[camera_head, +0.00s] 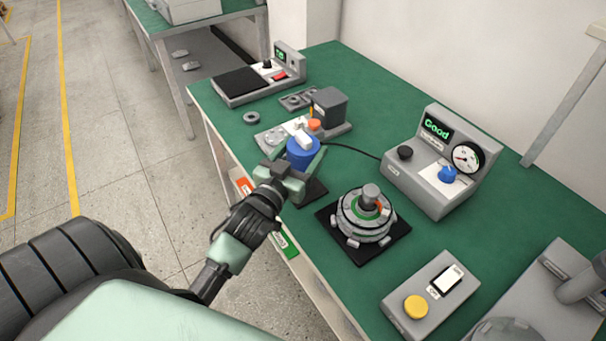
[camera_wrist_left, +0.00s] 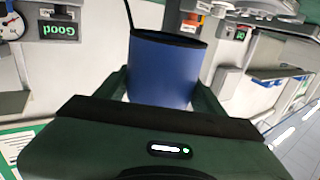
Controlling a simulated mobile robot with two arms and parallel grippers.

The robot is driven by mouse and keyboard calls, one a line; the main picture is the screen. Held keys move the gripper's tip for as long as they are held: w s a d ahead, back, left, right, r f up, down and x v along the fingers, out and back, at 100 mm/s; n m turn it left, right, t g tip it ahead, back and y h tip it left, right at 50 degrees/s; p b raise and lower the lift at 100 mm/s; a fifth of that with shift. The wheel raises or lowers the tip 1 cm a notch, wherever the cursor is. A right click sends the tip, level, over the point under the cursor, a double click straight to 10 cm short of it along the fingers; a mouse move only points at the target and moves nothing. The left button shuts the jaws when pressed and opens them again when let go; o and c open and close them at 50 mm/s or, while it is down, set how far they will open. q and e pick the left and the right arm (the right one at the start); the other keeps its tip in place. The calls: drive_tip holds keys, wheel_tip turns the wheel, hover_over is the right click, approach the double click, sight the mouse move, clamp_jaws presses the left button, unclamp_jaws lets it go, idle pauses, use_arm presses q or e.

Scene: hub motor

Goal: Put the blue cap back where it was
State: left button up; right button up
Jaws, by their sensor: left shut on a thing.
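The blue cap (camera_head: 301,153) is a short blue cylinder, with a white block showing at its top in the head view. My left gripper (camera_head: 299,169) is shut on it. In the left wrist view the blue cap (camera_wrist_left: 166,70) sits between the two fingers of my left gripper (camera_wrist_left: 164,92). A small dark square pad (camera_head: 312,191) lies on the table just below and right of the gripper. I cannot tell how far the cap is above the table. My right gripper is not in view.
The hub motor (camera_head: 366,216) stands on a black pad to the right. Behind are a grey tester reading "Good" (camera_head: 435,160) and a small fixture with a dark box (camera_head: 329,106). A switch box with a yellow button (camera_head: 417,307) is at the front. Green table (camera_head: 350,140) shows between them.

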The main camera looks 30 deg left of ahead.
sight(303, 161)
use_arm(q)
wheel_tip(303, 161, down, 4)
drive_tip(key=shift+r, duration=0.2)
wheel_tip(303, 161, down, 4)
drive_tip(key=shift+r+b, duration=0.25)
drive_tip(key=shift+b, duration=0.1)
drive_tip(key=shift+f, duration=0.4)
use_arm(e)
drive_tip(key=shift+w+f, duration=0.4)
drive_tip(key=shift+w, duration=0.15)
use_arm(q)
drive_tip(key=o, duration=1.7)
drive_tip(key=shift+f, duration=0.1)
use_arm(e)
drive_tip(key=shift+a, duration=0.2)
